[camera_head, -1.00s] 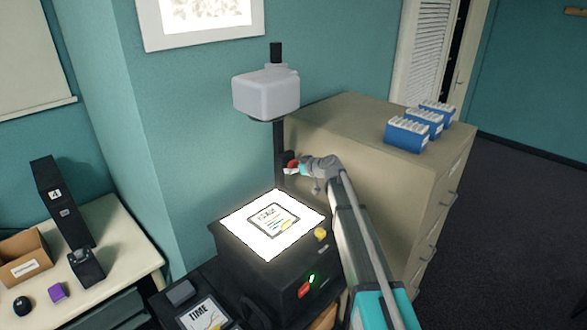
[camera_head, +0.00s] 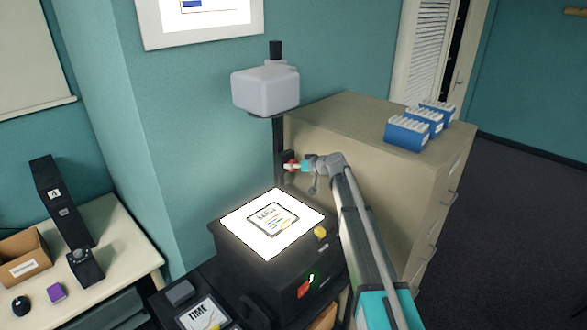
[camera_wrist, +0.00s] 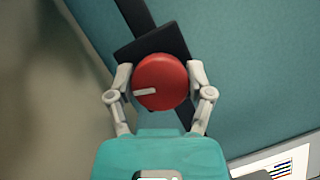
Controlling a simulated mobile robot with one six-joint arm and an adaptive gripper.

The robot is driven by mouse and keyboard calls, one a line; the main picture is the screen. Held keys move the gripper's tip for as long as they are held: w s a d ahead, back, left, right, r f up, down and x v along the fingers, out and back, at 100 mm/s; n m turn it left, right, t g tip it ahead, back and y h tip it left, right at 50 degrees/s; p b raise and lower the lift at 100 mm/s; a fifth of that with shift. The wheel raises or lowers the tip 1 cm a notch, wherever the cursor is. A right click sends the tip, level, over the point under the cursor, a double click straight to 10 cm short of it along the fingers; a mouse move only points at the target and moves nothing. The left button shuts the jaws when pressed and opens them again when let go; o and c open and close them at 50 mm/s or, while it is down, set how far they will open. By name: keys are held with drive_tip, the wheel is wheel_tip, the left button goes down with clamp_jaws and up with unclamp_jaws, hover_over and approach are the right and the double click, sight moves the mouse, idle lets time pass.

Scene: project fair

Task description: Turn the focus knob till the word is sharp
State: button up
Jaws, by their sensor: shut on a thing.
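The focus knob (camera_wrist: 162,80) is red and round with a white pointer mark, and fills the middle of the wrist view. My gripper (camera_wrist: 158,82) is shut on it, one finger on each side. In the head view the knob (camera_head: 291,165) shows small on the black post, with my gripper (camera_head: 297,167) at it from the right. The overhead projector (camera_head: 245,260) has a lit stage with a framed sheet (camera_head: 272,219) on it. Its head (camera_head: 265,90) is above. The projected picture (camera_head: 208,8) is cut off at the top, with sharp-edged parts showing; the word is not in view.
A beige cabinet (camera_head: 375,120) stands close behind my arm, with blue boxes (camera_head: 408,134) on top. A yellow knob (camera_head: 320,232) and a red switch (camera_head: 303,289) are on the projector. A side table (camera_head: 120,240) stands left.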

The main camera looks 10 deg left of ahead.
drive_tip(key=shift+w+m, duration=0.1)
drive_tip(key=shift+m, duration=0.2)
drive_tip(key=o, duration=1.1)
drive_tip(key=shift+o, duration=0.2)
